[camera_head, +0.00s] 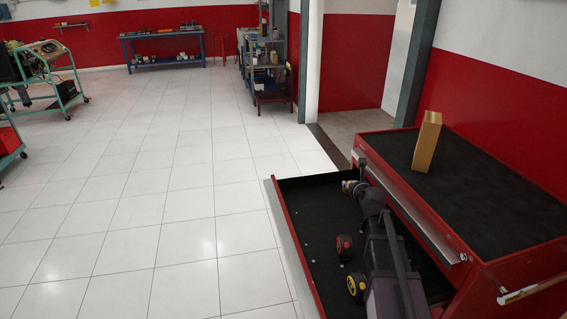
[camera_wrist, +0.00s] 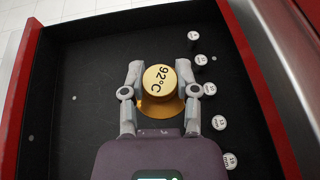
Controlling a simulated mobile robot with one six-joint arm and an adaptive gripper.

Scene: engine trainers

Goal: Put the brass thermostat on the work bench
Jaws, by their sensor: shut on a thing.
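The brass thermostat (camera_wrist: 159,82) is a gold round piece with a wider flange, marked 92°C on its top face. My gripper (camera_wrist: 159,75) is shut on it, one finger on each side. In the head view the thermostat (camera_head: 348,186) shows small at the end of my gripper, over the open drawer (camera_head: 310,215); its height above the drawer floor is hard to tell. The blue work bench (camera_head: 165,37) stands far off against the back wall, with several small items on it.
Several round marked pieces (camera_wrist: 210,89) line the drawer's right side. A tan box (camera_head: 426,142) stands on the red cabinet's black top (camera_head: 475,190). A grey shelf (camera_head: 265,75) stands farther back. The tiled floor is open at left.

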